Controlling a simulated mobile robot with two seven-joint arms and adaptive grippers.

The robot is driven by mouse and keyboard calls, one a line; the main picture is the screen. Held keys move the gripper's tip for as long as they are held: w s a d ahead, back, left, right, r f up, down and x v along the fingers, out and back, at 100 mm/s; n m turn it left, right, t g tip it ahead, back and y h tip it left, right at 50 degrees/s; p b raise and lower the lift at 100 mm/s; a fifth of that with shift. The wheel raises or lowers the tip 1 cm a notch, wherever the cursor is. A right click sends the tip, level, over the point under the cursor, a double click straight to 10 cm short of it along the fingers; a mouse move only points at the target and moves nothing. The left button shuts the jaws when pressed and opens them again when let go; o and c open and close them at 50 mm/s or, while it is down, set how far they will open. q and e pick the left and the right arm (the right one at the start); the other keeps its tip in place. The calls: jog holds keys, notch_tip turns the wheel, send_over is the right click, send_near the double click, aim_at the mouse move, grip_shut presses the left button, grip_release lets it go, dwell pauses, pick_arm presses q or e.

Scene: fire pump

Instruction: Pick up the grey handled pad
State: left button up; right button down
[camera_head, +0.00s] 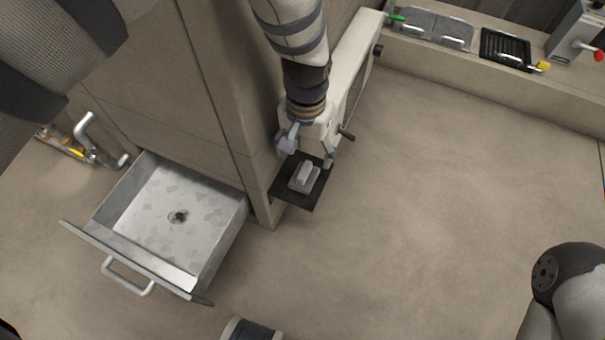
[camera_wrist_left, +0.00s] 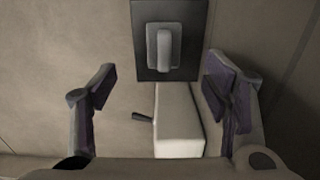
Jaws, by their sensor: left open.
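The grey handled pad (camera_head: 304,177) rests on a small black plate (camera_head: 312,201) below the beige housing (camera_head: 351,65). In the left wrist view the pad (camera_wrist_left: 164,49) lies on the dark plate (camera_wrist_left: 200,20) at the top middle, with its raised handle toward the camera. My left gripper (camera_head: 308,152) is just above and behind the pad in the head view. Its two fingers also show in the left wrist view (camera_wrist_left: 163,92), spread wide with nothing held between them. The pad is beyond the fingertips and looks untouched. My right gripper is not in view.
A dark lever (camera_head: 346,134) sticks out of the housing close to my left gripper. A tall beige cabinet wall (camera_head: 220,80) stands left of it. An open metal drawer (camera_head: 172,218) is at lower left. A ledge with trays (camera_head: 428,27) is at upper right; the middle floor is clear.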

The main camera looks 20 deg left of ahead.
aim_at(303, 172)
pick_arm(q)
jog(key=f+b, duration=0.1)
jog(key=f, duration=0.2)
jog(key=f+b, duration=0.2)
jog(key=f, duration=0.2)
jog(key=f+b, duration=0.1)
jog(key=f, duration=0.3)
jog(key=shift+w+a, duration=0.2)
jog(key=shift+a, duration=0.1)
jog(key=shift+r, duration=0.2)
jog(key=c, duration=1.2)
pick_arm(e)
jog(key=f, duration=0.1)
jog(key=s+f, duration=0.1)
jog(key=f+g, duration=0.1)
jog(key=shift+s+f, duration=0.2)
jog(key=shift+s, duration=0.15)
